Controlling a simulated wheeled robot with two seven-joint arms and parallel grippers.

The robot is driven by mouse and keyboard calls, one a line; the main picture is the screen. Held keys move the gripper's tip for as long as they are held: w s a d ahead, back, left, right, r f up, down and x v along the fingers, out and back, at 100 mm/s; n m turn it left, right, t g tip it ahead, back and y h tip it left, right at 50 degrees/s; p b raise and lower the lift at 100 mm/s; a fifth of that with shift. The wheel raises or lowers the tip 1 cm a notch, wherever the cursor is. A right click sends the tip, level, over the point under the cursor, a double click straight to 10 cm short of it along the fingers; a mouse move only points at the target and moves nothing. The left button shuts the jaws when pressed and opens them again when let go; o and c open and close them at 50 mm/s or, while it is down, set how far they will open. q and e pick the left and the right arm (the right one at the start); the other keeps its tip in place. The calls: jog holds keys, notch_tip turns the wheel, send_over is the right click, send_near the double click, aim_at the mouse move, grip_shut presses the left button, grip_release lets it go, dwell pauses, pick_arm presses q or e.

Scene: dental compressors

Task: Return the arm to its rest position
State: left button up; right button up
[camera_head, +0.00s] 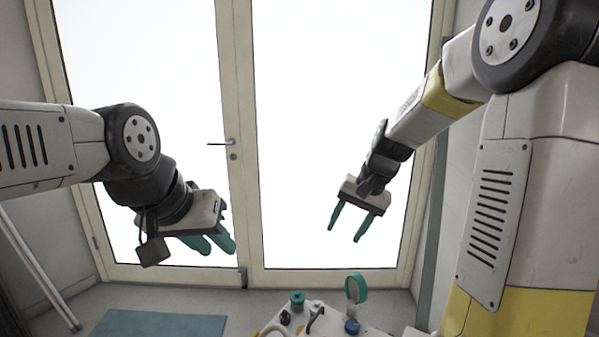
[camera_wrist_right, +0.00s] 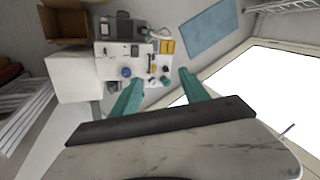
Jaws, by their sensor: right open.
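My right arm (camera_head: 420,115) comes in from the right in the head view. My right gripper (camera_head: 345,228) hangs in front of the glass door with its two teal fingers apart and nothing between them. The right wrist view also shows its open, empty fingers (camera_wrist_right: 160,88). My left gripper (camera_head: 212,243) is at the left in the head view, seen from the side, with teal fingers pointing down and to the right. I cannot tell how far apart its fingers are.
A white double door (camera_head: 240,150) stands ahead. Below the right gripper is a light machine (camera_head: 330,318) with teal and blue knobs. A blue mat (camera_head: 160,323) lies on the floor. The right wrist view shows an open cardboard box (camera_wrist_right: 65,25) and a white rack (camera_wrist_right: 28,110).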

jog(key=s+d+r+n+t, duration=0.1)
jog(key=s+r, duration=0.2)
jog(key=s, duration=0.3)
jog(key=s+d+r+n+t+h, duration=0.1)
jog(key=s+r, duration=0.2)
jog(key=s, duration=0.4)
jog(key=s+r+n+t, duration=0.1)
jog(key=s+r+t, duration=0.1)
jog(key=s, duration=0.4)
jog(key=shift+s+d+r+n, duration=0.3)
jog(key=shift+s+d+r, duration=0.05)
jog(key=shift+d+r, duration=0.1)
